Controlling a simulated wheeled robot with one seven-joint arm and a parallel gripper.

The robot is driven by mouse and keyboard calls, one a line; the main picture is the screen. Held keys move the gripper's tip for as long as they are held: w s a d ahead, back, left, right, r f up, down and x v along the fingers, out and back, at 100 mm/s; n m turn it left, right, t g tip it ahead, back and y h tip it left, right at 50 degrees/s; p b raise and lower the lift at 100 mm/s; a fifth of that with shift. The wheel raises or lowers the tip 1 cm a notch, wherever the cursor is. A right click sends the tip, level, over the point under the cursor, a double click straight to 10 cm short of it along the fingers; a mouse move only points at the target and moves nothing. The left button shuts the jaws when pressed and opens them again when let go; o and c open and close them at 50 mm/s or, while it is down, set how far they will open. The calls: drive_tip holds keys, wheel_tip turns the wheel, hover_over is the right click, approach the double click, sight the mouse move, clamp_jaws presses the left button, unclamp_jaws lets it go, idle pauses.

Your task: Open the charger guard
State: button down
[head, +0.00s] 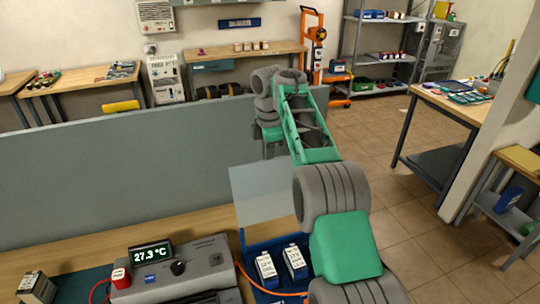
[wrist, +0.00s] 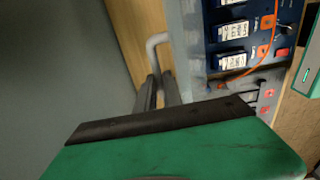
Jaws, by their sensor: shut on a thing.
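The charger guard is a clear pale panel (head: 262,190). It stands raised at a steep angle above the blue charging bay (head: 262,250) on the bench. In the wrist view its pale grey handle (wrist: 157,40) shows as a curved bar. My gripper (wrist: 158,88) is shut on this handle, with one dark finger on each side. In the wrist view the blue bay (wrist: 213,62) lies to the right of my fingers, open to view.
A grey partition (head: 110,165) rises behind the bench. Open tiled floor lies right.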

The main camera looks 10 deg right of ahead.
drive_tip(key=shift+w+a+g+p, duration=0.1)
drive_tip(key=shift+w+g+p, duration=0.3)
drive_tip(key=shift+w+p, duration=0.25)
drive_tip(key=shift+f, duration=0.1)
drive_tip(key=shift+w+f+g+p, duration=0.1)
drive_tip(key=shift+f+g+p, duration=0.15)
drive_tip(key=shift+g+p, duration=0.1)
drive_tip(key=c, duration=1.5)
unclamp_jaws()
drive_tip(key=shift+w+f, duration=0.3)
drive_tip(key=shift+w, duration=0.1)
drive_tip(key=shift+r, duration=0.2)
drive_tip(key=s+r+b, duration=0.2)
drive_tip(key=s+r, duration=0.2)
drive_tip(key=s+r+b, duration=0.2)
drive_tip(key=s+r, duration=0.2)
drive_tip(key=s, duration=0.1)
drive_tip(key=s+r+b, duration=0.2)
drive_tip(key=s+r, duration=0.2)
drive_tip(key=s, duration=0.1)
drive_tip(key=shift+s+a+r+b, duration=0.15)
drive_tip(key=shift+a+r+b, duration=0.05)
drive_tip(key=shift+r+b, duration=0.15)
